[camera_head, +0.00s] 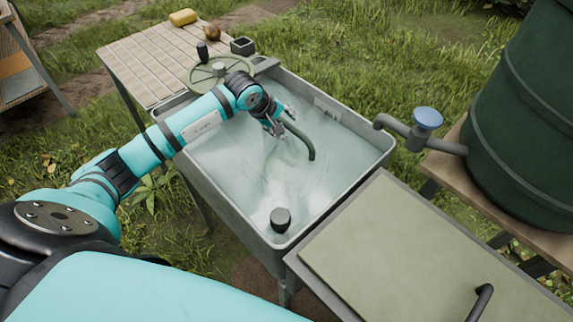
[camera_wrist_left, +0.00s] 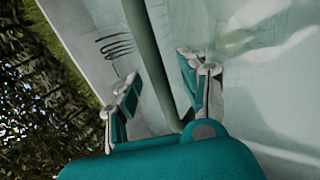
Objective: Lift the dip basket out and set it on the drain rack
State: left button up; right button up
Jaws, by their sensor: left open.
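A dark green curved handle (camera_head: 306,144), which I take to be the dip basket's, rises from the water in the grey metal tank (camera_head: 228,205). I cannot make out the basket body under the cloudy water. My left gripper (camera_head: 278,119) is above the water at the handle's upper left end. In the left wrist view a green bar (camera_wrist_left: 147,50) runs between the two open fingers (camera_wrist_left: 160,90); I cannot tell whether they touch it. A slatted wooden rack (camera_head: 140,62), likely the drain rack, adjoins the tank at the far left. My right gripper is out of view.
A yellow block (camera_head: 183,17) and a brown round object (camera_head: 211,33) sit at the rack's far end. A green wheel (camera_head: 205,82) stands at the tank's far left corner. A blue-topped tap (camera_head: 427,118) reaches over the right rim. A dark cylinder (camera_head: 280,219) is at the near corner.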

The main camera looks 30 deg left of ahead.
pick_arm(q)
jog(key=shift+c, duration=0.4)
grip_shut()
jog(key=shift+w+r, duration=0.1)
jog(key=shift+r, duration=0.05)
jog(key=shift+r, duration=0.1)
